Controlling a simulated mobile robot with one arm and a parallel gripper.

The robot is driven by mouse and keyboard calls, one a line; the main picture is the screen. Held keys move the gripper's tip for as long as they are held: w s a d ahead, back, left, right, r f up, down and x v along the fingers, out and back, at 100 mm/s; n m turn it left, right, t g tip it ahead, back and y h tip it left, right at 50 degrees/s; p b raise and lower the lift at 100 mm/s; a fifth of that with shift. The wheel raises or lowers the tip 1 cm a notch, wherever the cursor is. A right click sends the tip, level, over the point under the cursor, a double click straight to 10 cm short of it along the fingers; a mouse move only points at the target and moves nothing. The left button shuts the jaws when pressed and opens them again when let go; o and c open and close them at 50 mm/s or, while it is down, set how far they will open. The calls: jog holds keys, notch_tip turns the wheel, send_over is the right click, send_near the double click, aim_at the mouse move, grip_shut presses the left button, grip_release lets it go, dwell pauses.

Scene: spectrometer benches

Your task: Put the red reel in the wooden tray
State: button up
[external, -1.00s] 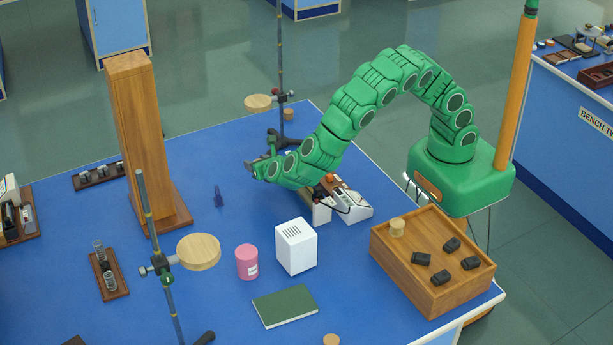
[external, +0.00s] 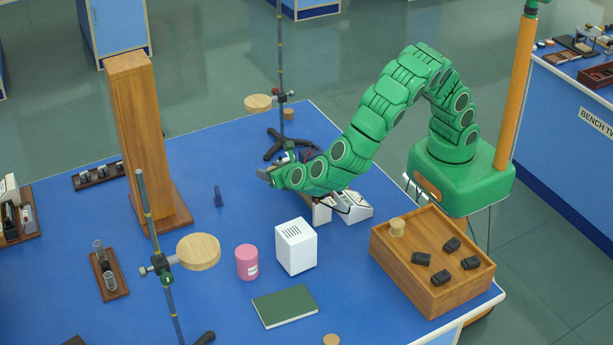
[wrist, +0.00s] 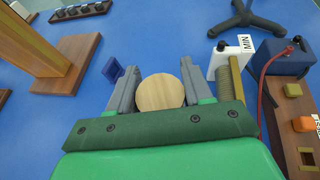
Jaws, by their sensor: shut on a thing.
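My gripper (wrist: 156,88) has its two grey fingers on either side of a round, pale wooden disc face (wrist: 160,93), shut on it. The disc looks like the end of a reel, but its side is hidden, so I cannot see any red on it. In the external view my gripper (external: 268,173) is above the far middle of the blue bench, and what it holds is not clear there. The wooden tray (external: 462,291) stands at the bench's near right corner, away from my gripper. It holds a tan reel (external: 397,228) and several black blocks.
A white box (external: 296,247), a pink jar (external: 247,262) and a green book (external: 285,306) lie between my gripper and the bench's front. A tall wooden post (external: 136,150) stands left. An instrument (external: 350,207) and a stand base (wrist: 243,18) are close by.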

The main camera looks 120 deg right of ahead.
jog(key=s+a+r+n+t, duration=0.2)
jog(key=s+a, duration=0.1)
jog(key=a, duration=0.9)
notch_tip(320, 180, up, 3)
jog(key=n+t+y, duration=0.6)
jog(key=n+t, duration=0.1)
jog(key=n, duration=0.1)
send_over(416, 230)
jog(key=shift+m, duration=0.3)
jog(key=shift+f, duration=3.7)
jog(key=shift+f, duration=0.1)
jog(key=o, duration=0.7)
jog(key=shift+o, duration=0.2)
